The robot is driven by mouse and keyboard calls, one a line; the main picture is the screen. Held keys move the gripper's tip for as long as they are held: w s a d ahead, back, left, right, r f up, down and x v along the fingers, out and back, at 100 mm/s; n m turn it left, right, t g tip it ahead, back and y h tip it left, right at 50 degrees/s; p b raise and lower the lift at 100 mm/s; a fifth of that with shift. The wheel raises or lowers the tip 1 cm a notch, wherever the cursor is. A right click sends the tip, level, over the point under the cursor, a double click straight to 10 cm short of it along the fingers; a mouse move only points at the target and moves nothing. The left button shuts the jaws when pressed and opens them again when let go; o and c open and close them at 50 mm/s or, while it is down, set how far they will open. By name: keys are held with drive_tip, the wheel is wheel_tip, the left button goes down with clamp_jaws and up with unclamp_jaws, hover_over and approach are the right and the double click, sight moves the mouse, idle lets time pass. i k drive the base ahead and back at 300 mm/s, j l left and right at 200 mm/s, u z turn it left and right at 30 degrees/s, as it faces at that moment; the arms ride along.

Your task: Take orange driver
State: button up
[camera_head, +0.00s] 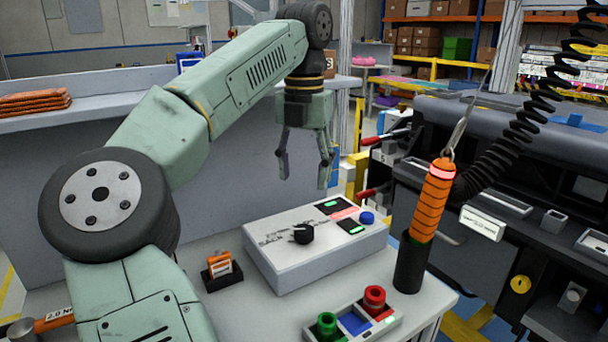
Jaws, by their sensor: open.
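The orange driver (433,202) stands nearly upright, tilted slightly right, with its lower end inside a black cylindrical holder (410,264) at the right side of the table. A metal hook at its top joins it to a hanging line, with a black coiled cord (515,133) beside it. My gripper (304,180) is open and empty, pointing down. In the picture it is to the left of the driver and above the back of the white control box. The driver's lower tip is hidden in the holder.
The white control box (318,262) with a black knob sits mid-table. A small orange item in a black stand (221,270) is left of it. A tray with green and red pieces (352,322) is in front. The dark dashboard module (480,260) stands right of the table.

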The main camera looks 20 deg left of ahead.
sight(437, 185)
drive_tip(key=k+l, duration=0.2)
drive_tip(key=k, duration=0.3)
drive_tip(key=k+l, duration=0.2)
drive_tip(key=k, duration=0.25)
